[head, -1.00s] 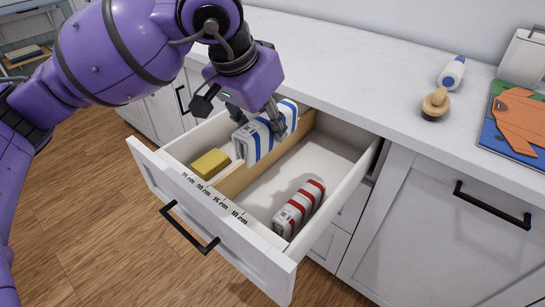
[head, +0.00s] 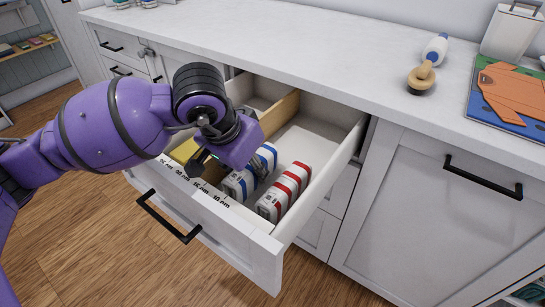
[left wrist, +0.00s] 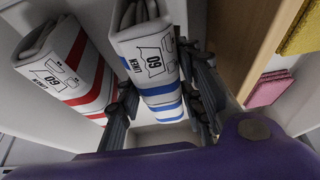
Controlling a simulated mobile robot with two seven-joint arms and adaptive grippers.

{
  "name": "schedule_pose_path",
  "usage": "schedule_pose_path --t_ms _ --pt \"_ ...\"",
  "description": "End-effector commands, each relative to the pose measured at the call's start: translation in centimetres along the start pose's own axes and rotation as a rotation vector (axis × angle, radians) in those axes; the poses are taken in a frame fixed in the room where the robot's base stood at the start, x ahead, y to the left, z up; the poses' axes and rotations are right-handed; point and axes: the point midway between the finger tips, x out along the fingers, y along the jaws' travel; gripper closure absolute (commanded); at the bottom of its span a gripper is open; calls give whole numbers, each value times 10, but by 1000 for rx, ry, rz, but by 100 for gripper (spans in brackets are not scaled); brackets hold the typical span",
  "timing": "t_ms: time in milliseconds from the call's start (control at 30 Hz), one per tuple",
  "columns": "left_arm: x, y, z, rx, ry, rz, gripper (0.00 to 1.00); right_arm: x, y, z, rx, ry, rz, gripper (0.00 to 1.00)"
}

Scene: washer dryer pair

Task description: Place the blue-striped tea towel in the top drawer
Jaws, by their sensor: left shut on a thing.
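The blue-striped tea towel (head: 265,160) is a folded white bundle inside the open top drawer (head: 225,238), in the right compartment. My left gripper (head: 238,150) is shut on it, its fingers on either side of the towel. The towel also shows in the left wrist view (left wrist: 146,50), between the two dark fingers. A red-striped towel (head: 284,192) lies beside it to the right in the same compartment. Whether the blue-striped towel touches the drawer floor cannot be told. My right gripper is not in view.
A wooden divider (head: 268,117) splits the drawer. A yellow sponge (left wrist: 303,28) and a pink one (left wrist: 268,88) lie beyond it. The drawer's rear right is bare.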

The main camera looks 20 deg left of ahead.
Motion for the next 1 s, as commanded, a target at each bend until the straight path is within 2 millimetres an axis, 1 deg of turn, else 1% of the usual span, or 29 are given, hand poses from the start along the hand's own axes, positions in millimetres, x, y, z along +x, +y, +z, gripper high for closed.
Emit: schedule_pose_path --t_ms 33,233,367,400,533,867,933,1000 --pt "2 0 1 -1 0 0 92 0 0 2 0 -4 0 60" --pt "2 0 1 0 1 -1 92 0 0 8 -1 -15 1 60" --pt "6 -1 3 0 0 -1 92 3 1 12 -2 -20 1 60" --pt "6 0 3 0 -1 -1 63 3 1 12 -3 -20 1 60" --pt "5 0 2 0 0 -1 47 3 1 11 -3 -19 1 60" --pt "3 0 1 0 0 -1 47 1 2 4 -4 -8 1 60" --pt "-1 0 0 0 1 -1 47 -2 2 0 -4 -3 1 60" --pt "-11 -1 -1 1 4 -4 47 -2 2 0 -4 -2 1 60"
